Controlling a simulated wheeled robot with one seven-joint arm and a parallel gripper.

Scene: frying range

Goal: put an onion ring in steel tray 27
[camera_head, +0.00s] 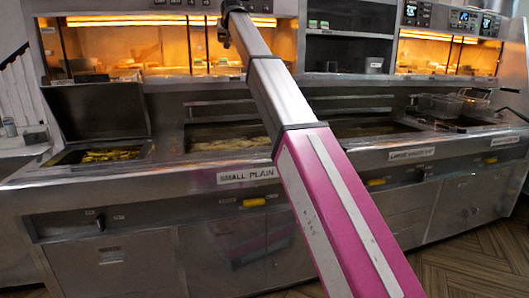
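I cannot make out an onion ring or a tray marked 27 in the head view. Golden fried food (112,155) lies in the left well of the range, too small to identify. Paler food (218,144) lies in the middle well, partly hidden behind my arm. My arm, pink then silver, rises from the bottom right to the top edge in front of the range. A small dark part at its far end may be my gripper. Its fingers cannot be made out, nor whether it holds anything.
The steel frying range (140,205) spans the view. A raised dark lid (97,110) stands behind the left well. A wire basket (447,104) sits at the right. Lit warming shelves (140,47) are behind. Wooden floor (470,270) is clear at the bottom right.

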